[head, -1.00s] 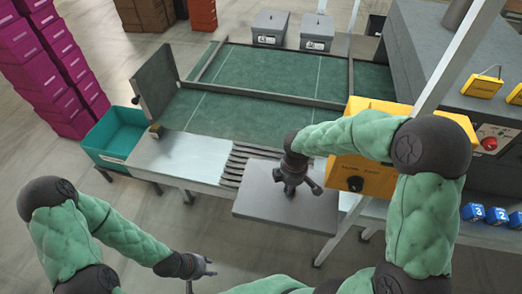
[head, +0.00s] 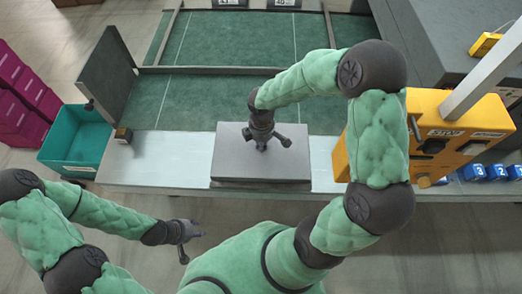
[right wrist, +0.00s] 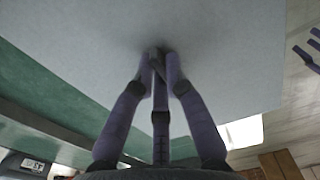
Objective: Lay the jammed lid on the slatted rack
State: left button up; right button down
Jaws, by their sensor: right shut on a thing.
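The lid, a flat grey square panel (head: 232,160), lies roughly level over the front middle of the pale bench in the head view. It also fills much of the right wrist view (right wrist: 225,60). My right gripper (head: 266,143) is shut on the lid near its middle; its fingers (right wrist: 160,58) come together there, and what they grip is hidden. The slatted rack is hidden, apparently beneath the lid. I cannot tell whether the lid touches it. My left gripper (head: 193,247) is open and empty, low in front of the bench and away from the lid.
A teal bin (head: 75,140) stands left of the bench, near an upright grey panel (head: 107,80). A yellow machine (head: 440,140) stands close to the right of the lid. The pale bench top (head: 170,160) left of the lid is mostly clear.

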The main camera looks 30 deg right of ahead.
jog(key=shift+f+b, duration=0.75)
jog(key=shift+f, duration=1.6)
jog(key=shift+f, duration=0.2)
jog(key=c, duration=1.3)
grip_release()
jog(key=shift+r, duration=0.2)
jog(key=shift+r, duration=0.35)
notch_tip(320, 180, up, 11)
jog(key=p, duration=0.4)
jog(key=shift+r, duration=0.2)
